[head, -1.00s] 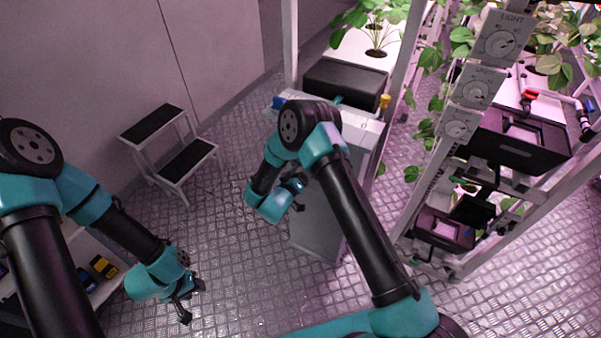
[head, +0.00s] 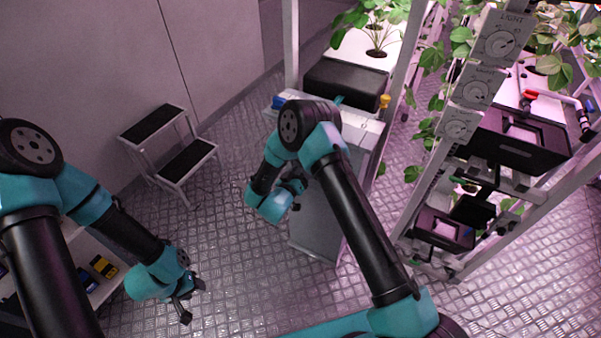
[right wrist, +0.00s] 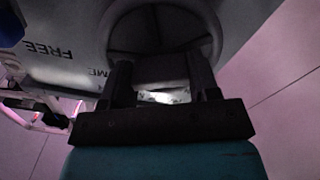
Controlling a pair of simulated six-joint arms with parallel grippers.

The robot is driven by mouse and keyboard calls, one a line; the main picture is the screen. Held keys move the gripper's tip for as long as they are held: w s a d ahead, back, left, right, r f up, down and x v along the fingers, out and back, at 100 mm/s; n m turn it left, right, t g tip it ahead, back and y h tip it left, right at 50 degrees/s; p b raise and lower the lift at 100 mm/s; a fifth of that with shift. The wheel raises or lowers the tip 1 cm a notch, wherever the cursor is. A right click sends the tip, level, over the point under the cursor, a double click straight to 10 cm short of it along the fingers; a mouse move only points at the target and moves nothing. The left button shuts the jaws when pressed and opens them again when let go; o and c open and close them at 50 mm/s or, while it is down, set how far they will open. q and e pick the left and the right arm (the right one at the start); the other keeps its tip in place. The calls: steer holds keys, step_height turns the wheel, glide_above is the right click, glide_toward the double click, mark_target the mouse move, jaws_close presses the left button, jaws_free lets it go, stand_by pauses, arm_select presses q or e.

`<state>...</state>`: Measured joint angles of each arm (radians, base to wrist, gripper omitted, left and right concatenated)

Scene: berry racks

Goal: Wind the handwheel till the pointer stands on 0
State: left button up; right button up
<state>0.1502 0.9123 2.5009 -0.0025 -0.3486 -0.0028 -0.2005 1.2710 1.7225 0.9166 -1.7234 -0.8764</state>
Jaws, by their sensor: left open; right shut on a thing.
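In the right wrist view, the round dark handwheel (right wrist: 138,30) with its spokes is set in a grey panel (right wrist: 75,20). My right gripper (right wrist: 160,85) is shut on part of the handwheel; its two dark fingers stand either side of a grey piece. In the head view my right gripper (head: 296,190) is at the left side of a grey cabinet (head: 318,225), and the wheel there is hidden by my arm. The pointer and its scale cannot be made out. My left gripper (head: 186,300) is open and empty over the floor at lower left.
A step stool (head: 170,150) stands left against the wall. A plant rack with dials (head: 470,88) stands at right. A low shelf (head: 95,285) is near my left arm. Metal floor (head: 235,265) between is clear.

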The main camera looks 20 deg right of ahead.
steer(key=m, duration=2)
steer(key=shift+m, duration=0.3)
steer(key=m, duration=0.3)
steer(key=shift+m, duration=0.3)
steer(key=m, duration=0.3)
steer(key=shift+m, duration=2.2)
